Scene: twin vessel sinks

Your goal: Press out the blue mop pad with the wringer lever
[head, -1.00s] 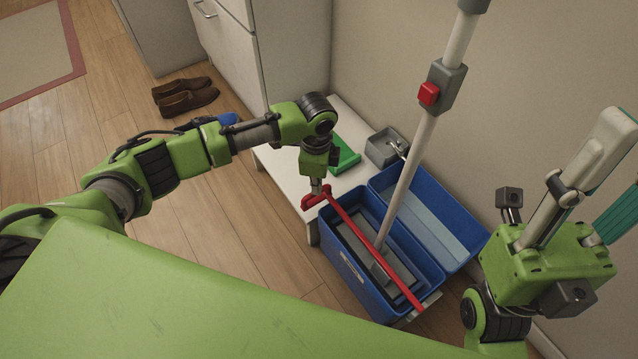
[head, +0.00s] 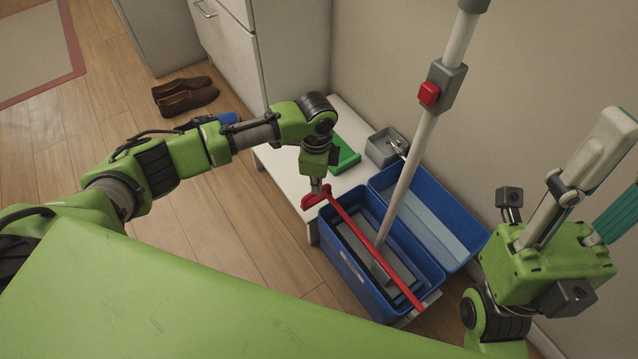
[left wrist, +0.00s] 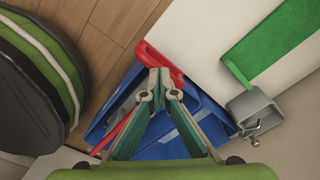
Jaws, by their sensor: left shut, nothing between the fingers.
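The red wringer lever (head: 365,232) slants across the near bin of the blue bucket (head: 343,262), its handle end at the upper left. My left gripper (head: 317,187) is at that handle; its fingers are shut and empty. In the left wrist view, its closed fingertips (left wrist: 160,78) overlap the red handle (left wrist: 152,57); touching or not is unclear. The white mop pole (head: 410,180) leans up from a grey mop head (head: 384,268) inside the near bin. I cannot make out the blue pad. My right gripper (head: 605,165) is at the right, its fingertips near the picture's edge.
A low white bench (head: 279,163) stands behind the bucket, with a green item (head: 347,158) and a grey box (head: 384,147) near it. The far bin (head: 440,212) holds something pale blue. Brown shoes (head: 186,97) lie on the floor. The wall is close on the right.

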